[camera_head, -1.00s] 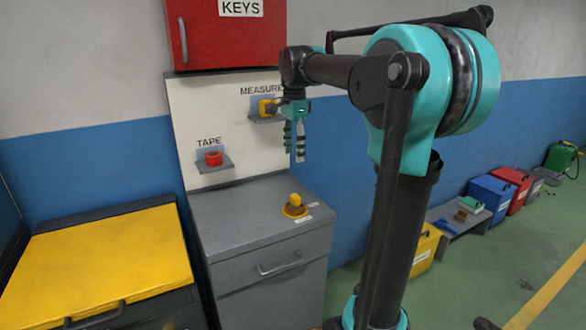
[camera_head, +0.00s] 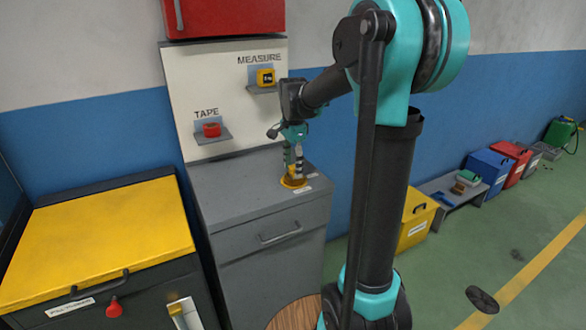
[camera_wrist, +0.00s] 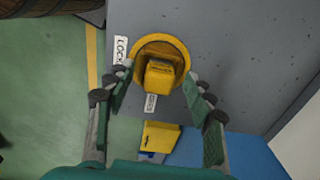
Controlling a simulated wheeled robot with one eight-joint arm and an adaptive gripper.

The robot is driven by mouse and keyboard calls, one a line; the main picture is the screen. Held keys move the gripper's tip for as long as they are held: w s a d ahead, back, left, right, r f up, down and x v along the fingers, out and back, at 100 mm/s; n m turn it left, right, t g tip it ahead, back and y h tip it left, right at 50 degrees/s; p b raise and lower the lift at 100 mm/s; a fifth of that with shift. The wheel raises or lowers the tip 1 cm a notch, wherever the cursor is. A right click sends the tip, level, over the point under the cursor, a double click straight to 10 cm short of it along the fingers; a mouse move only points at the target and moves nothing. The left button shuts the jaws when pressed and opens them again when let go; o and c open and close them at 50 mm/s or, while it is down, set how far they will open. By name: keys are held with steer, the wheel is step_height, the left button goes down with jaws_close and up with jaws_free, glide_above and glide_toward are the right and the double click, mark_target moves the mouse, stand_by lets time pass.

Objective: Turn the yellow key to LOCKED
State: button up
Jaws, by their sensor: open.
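The yellow key (camera_wrist: 161,75) stands in a round yellow collar (camera_wrist: 183,50) on top of the grey cabinet (camera_head: 225,195). In the wrist view a white label reading "LOCK…" (camera_wrist: 121,49), cut short by a finger, lies left of the collar, and a smaller label (camera_wrist: 150,103) lies just below it. My gripper (camera_head: 293,170) points down over the key, which it mostly hides in the head view. In the wrist view my gripper (camera_wrist: 158,84) is open, one finger on each side of the key, with gaps between fingers and key.
A panel behind the cabinet holds a red tape (camera_head: 211,130) and a yellow measure (camera_head: 266,77) on small shelves. A red key box (camera_head: 225,15) hangs above. A yellow-topped chest (camera_head: 105,240) stands left. A yellow bin (camera_head: 417,220) and bench (camera_head: 450,205) stand right.

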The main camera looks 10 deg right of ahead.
steer(key=shift+f, duration=0.45)
jaws_close()
steer(key=m, duration=0.3)
steer(key=shift+m, duration=0.3)
steer(key=shift+w+m, duration=0.1)
steer(key=shift+m, duration=1.7)
